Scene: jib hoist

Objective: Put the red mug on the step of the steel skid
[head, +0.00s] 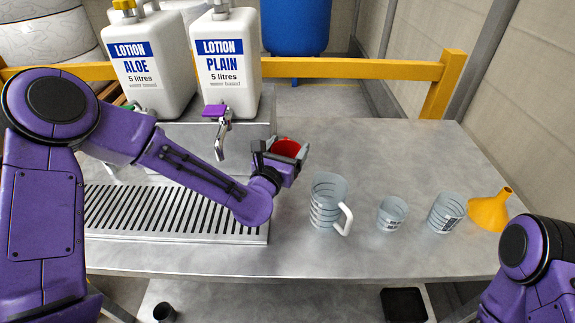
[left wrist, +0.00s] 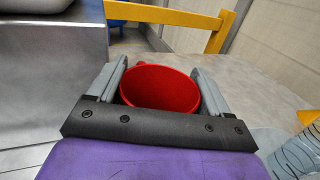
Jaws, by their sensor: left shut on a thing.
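The red mug (head: 286,148) is between the fingers of my left gripper (head: 280,160), to the right of the tap. In the left wrist view, the mug (left wrist: 160,90) shows its open rim upward, with a finger of the left gripper (left wrist: 160,95) on each side, shut on it. Whether its base touches the table is hidden. The steel skid (head: 262,130) carries the lotion containers; its raised step is partly hidden behind my left arm. My right arm shows at the lower right, but its gripper is out of view.
A clear jug (head: 326,200), two clear beakers (head: 392,213) (head: 446,212) and a yellow funnel (head: 490,210) stand on the table right of the gripper. A slatted drip tray (head: 170,238) lies at left. A tap (head: 222,125) overhangs it. The table's back right is clear.

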